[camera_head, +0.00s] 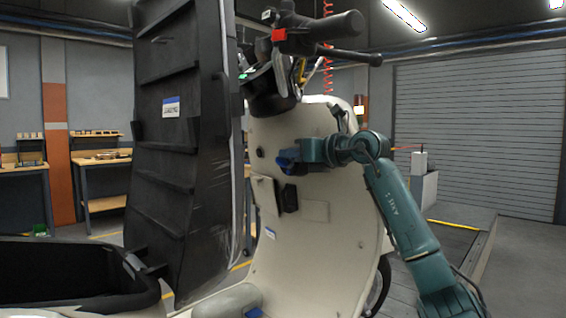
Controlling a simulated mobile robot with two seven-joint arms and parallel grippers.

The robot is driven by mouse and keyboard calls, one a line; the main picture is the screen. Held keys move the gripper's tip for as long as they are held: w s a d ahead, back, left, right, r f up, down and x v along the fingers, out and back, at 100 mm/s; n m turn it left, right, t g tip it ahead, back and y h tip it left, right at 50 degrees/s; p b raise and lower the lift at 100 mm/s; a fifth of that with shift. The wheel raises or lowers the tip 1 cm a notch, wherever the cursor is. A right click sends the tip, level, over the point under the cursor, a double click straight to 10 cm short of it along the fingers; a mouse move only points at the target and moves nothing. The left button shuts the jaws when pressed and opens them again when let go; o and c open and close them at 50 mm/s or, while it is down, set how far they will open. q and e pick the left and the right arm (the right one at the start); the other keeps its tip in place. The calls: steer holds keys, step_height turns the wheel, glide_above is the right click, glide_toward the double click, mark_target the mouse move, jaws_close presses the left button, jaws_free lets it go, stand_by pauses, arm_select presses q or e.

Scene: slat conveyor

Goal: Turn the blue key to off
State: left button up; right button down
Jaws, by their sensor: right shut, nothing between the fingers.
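A cream scooter front panel (310,235) fills the middle of the head view. My right gripper (290,158) is at the upper part of this panel, with its teal arm coming in from the right. It is shut and holds nothing. A dark blue shape shows at its tip; I cannot tell whether this is the blue key or part of the fingers, so the key's position is unclear. A small round black fitting (260,152) is on the panel just left of the gripper. My left gripper is not in view.
The black seat (180,130) stands upright at left, beside the open storage well (60,272). The handlebar grip (335,25) and brake lever are above my right arm. A black latch (290,198) is below the gripper. Workbenches stand far left; a grey shutter (480,130) is behind at right.

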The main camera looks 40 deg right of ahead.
steer(key=shift+w+a+f, duration=0.15)
steer(key=shift+f, duration=0.5)
stand_by(0.4)
steer(key=shift+b, duration=0.3)
steer(key=shift+s, duration=0.25)
steer(key=s+d+r+b, duration=0.1)
steer(key=s+r+b, duration=0.1)
steer(key=s, duration=0.5)
steer(key=shift+s+d+r+b, duration=0.2)
steer(key=shift+s+r+b, duration=0.05)
steer(key=shift+s+b, duration=0.15)
stand_by(0.5)
